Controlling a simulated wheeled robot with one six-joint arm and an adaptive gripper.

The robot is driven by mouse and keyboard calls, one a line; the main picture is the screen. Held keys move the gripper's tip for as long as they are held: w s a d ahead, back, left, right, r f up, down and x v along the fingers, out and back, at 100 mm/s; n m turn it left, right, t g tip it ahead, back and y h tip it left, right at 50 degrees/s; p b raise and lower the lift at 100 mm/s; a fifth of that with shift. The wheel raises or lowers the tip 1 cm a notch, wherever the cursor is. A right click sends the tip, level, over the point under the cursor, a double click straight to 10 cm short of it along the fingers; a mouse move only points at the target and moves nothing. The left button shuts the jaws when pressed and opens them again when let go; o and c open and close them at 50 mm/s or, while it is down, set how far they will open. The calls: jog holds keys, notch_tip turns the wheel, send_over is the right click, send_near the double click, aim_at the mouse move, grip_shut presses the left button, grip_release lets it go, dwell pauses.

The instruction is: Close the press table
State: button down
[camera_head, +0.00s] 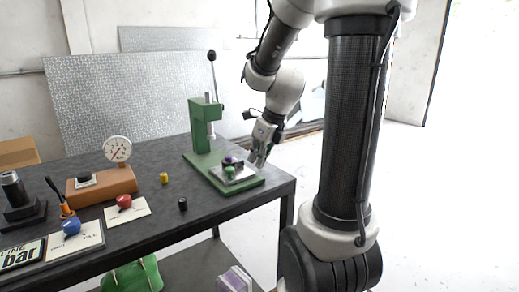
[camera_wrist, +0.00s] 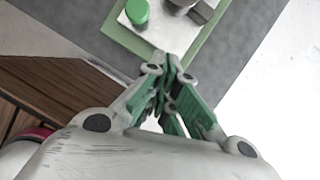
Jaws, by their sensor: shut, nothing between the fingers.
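The green press (camera_head: 200,125) stands at the right end of the dark table, with its upright column at the back and a black-knobbed lever (camera_head: 212,75) pointing up. Its light metal press table (camera_head: 235,174) lies toward the front of the green base (camera_head: 258,183), out in front of the column. A green part (camera_head: 230,171) and a dark purple part (camera_head: 229,161) sit on it. In the wrist view the plate (camera_wrist: 150,35) shows with a green round part (camera_wrist: 137,12). My gripper (camera_head: 256,161) is shut and empty, at the plate's right edge; I cannot tell whether it touches.
To the left on the dark table (camera_head: 190,222) are a dial gauge (camera_head: 117,149) on a brown block, a yellow cylinder (camera_head: 164,178), a black cylinder (camera_head: 183,204) and red (camera_head: 124,201) and blue (camera_head: 71,225) knobs on cards. Open floor lies to the right.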

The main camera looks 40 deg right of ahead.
aim_at(240, 173)
jog(key=x, duration=0.4)
jog(key=shift+s, duration=0.1)
jog(key=shift+w+a, duration=0.2)
jog(key=shift+w, duration=0.4)
jog(key=shift+w+a, duration=0.25)
jog(key=shift+w, duration=0.35)
jog(key=shift+w+a, duration=0.2)
jog(key=shift+w, duration=0.55)
jog(key=w, duration=0.9)
jog(key=shift+w+a, duration=0.1)
jog(key=shift+a, duration=0.05)
